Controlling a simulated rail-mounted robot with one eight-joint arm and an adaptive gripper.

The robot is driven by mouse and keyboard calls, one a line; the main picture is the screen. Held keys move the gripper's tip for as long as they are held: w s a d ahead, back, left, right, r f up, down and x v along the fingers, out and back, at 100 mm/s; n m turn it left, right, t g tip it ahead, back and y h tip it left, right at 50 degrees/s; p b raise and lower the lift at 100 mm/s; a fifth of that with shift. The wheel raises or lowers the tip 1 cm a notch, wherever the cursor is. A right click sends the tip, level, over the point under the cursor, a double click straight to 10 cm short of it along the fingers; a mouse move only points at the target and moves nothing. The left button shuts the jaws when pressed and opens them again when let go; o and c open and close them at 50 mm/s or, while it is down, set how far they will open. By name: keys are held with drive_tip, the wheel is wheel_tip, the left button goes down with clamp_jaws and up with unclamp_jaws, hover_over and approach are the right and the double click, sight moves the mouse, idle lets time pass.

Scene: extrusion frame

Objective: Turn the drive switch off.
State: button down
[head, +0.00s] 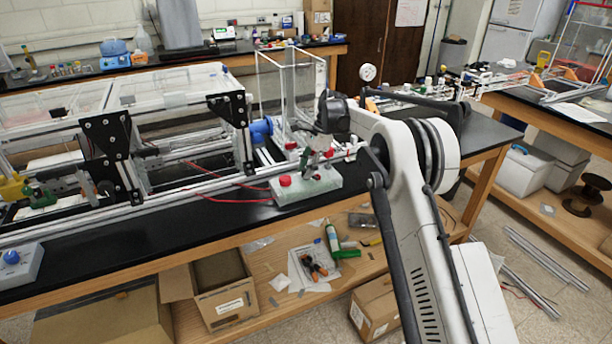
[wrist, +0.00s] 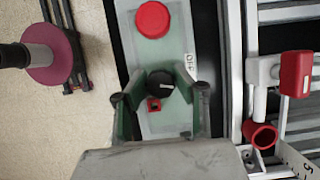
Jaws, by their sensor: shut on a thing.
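The drive switch is a black knob (wrist: 160,84) with a white mark that points right in the wrist view. It sits on a pale green-grey control box (wrist: 152,50), beside a small "0 I" label (wrist: 189,67). A large red button (wrist: 153,19) is on the same box, and a small red square (wrist: 154,104) lies just below the knob. My gripper (wrist: 161,82) is over the box with its green fingers on both sides of the knob, shut on it. In the head view the control box (head: 318,186) stands on the black bench, with my gripper (head: 318,160) above it; the knob is hidden there.
A framed machine with clear covers (head: 160,85) stands left of and behind the box. Red cables (head: 235,199) run from the box along the bench. Red fittings (wrist: 296,73) on rails are close at the right in the wrist view. Another box with a blue button (head: 12,257) is at the far left.

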drive_tip(key=n+g+b, duration=0.1)
drive_tip(key=n, duration=0.2)
drive_tip(key=shift+n+h, duration=0.4)
drive_tip(key=shift+n+g+h, duration=0.4)
drive_tip(key=shift+n+h, duration=0.3)
drive_tip(key=shift+n, duration=1.1)
drive_tip(key=c, duration=1.4)
unclamp_jaws()
